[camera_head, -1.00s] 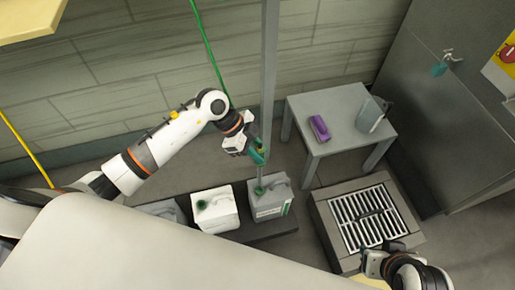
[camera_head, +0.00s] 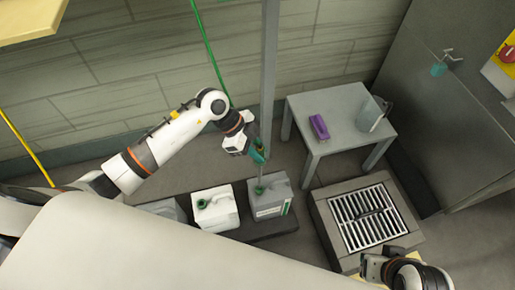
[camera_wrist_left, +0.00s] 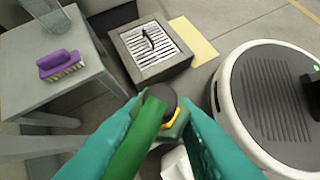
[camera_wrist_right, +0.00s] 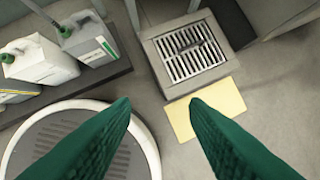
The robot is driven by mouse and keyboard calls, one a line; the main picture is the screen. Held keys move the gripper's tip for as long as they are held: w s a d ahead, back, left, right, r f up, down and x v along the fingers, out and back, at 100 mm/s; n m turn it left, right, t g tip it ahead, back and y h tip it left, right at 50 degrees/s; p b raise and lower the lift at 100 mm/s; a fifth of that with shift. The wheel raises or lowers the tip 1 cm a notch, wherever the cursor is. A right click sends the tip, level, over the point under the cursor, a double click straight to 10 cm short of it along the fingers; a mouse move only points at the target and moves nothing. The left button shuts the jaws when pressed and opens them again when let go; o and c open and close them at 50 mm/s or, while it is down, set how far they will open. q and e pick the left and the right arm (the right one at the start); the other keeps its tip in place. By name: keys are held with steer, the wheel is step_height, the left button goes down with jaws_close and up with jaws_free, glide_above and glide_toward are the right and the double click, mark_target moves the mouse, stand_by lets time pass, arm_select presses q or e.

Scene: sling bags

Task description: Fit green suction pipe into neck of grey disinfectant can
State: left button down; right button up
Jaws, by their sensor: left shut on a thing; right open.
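The grey disinfectant can (camera_head: 272,203) stands upright on a low dark plinth, at the right end of a row of cans; the right wrist view also shows it (camera_wrist_right: 93,44). My left gripper (camera_head: 257,151) is above the can, shut on the green suction pipe. The pipe's green head fills the middle of the left wrist view (camera_wrist_left: 150,128), between teal fingers. Its thin grey tube (camera_head: 260,173) runs down to the can's green neck (camera_wrist_right: 65,32). The tube's lower end meets the neck, but I cannot tell how deep it sits. My right gripper (camera_wrist_right: 158,105) is open and empty.
A white can (camera_head: 215,210) stands just left of the grey one. A grey post (camera_head: 269,70) rises close behind my left gripper. A grey table (camera_head: 340,103) carries a purple brush (camera_head: 319,127) and a jug (camera_head: 372,114). A floor grate (camera_head: 371,217) lies at right.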

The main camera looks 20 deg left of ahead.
steer(key=shift+r, duration=0.25)
arm_select(q)
steer(key=shift+p, duration=0.55)
arm_select(e)
steer(key=shift+s+d+r+g, duration=0.2)
steer(key=shift+s+g, duration=0.1)
steer(key=shift+s, duration=0.15)
steer(key=shift+s, duration=0.1)
arm_select(q)
steer(key=shift+p, duration=0.65)
arm_select(e)
steer(key=shift+r, duration=0.55)
